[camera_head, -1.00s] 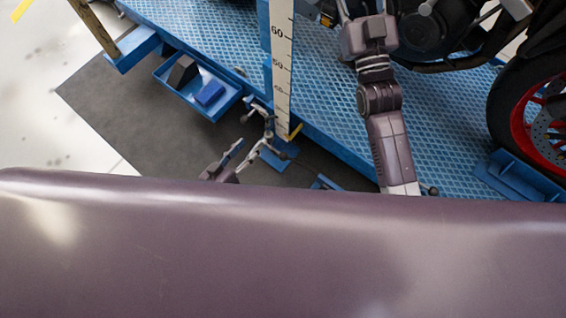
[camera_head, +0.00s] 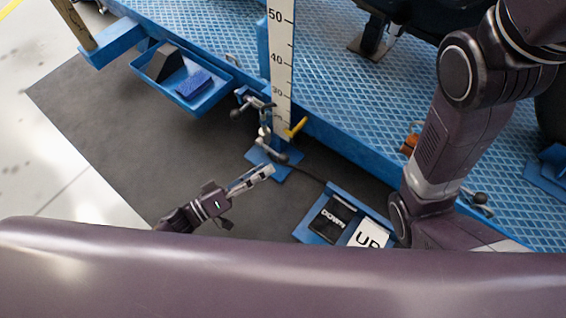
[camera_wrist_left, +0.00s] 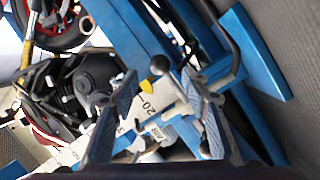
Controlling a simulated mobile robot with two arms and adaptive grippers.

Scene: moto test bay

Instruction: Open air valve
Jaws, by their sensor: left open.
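My left gripper (camera_head: 265,172) is open, low in front of the blue lift beside its ruler post. In the left wrist view its two fingers (camera_wrist_left: 170,90) stand apart, with grey valve fittings and a ball-ended lever (camera_wrist_left: 162,64) showing between or beyond them. I cannot tell whether they touch. In the head view the grey pipe fittings (camera_head: 264,122) sit at the post's foot, above the gripper. A small yellow lever (camera_head: 297,128) is right of the post; yellow also shows in the wrist view (camera_wrist_left: 146,86). My right gripper is out of view.
The blue lift platform (camera_head: 345,95) carries a motorcycle. A blue tray (camera_head: 205,95) with a black block and blue sponge hangs at its left. DOWN and UP pedals (camera_head: 345,222) sit on the floor at right. Dark mat (camera_head: 110,125) is clear at left.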

